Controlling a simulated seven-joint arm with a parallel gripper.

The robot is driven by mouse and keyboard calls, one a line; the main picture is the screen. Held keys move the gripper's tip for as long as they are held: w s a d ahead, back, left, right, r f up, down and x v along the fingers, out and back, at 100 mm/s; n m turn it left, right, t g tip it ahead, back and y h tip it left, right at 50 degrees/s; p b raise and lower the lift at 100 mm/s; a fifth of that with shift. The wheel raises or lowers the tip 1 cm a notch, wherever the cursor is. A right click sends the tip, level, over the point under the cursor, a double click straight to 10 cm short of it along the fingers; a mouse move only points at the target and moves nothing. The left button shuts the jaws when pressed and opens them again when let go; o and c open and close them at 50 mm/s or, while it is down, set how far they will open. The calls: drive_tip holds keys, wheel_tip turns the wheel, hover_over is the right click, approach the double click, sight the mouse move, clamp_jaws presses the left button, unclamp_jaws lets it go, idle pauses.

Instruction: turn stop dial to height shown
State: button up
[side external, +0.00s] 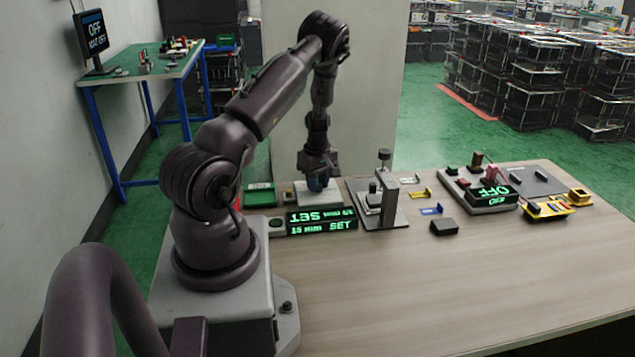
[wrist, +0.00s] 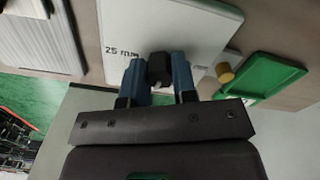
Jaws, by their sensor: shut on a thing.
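The stop dial is a dark knob (wrist: 160,68) on a white plate (wrist: 200,25) marked "25 mm" in the wrist view. My gripper (wrist: 158,80) has its blue fingers on both sides of the knob and is shut on it. In the side external view my gripper (side external: 318,182) points down over the white dial base (side external: 304,197) and hides the knob. A black display (side external: 322,221) in front shows "15 mm SET" in green, with an upside-down copy above. The dial's exact pointer position cannot be told.
A lever press fixture (side external: 380,207) stands just right of the dial base. A green tray (side external: 259,196) is at its left. The front table is clear.

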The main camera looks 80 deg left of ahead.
drive_tip(key=n, duration=0.7)
drive_tip(key=shift+r, duration=0.1)
idle(0.4)
drive_tip(key=o, duration=0.9)
wheel_tip(320, 180, up, 13)
drive_tip(key=shift+f, duration=0.1)
idle(0.5)
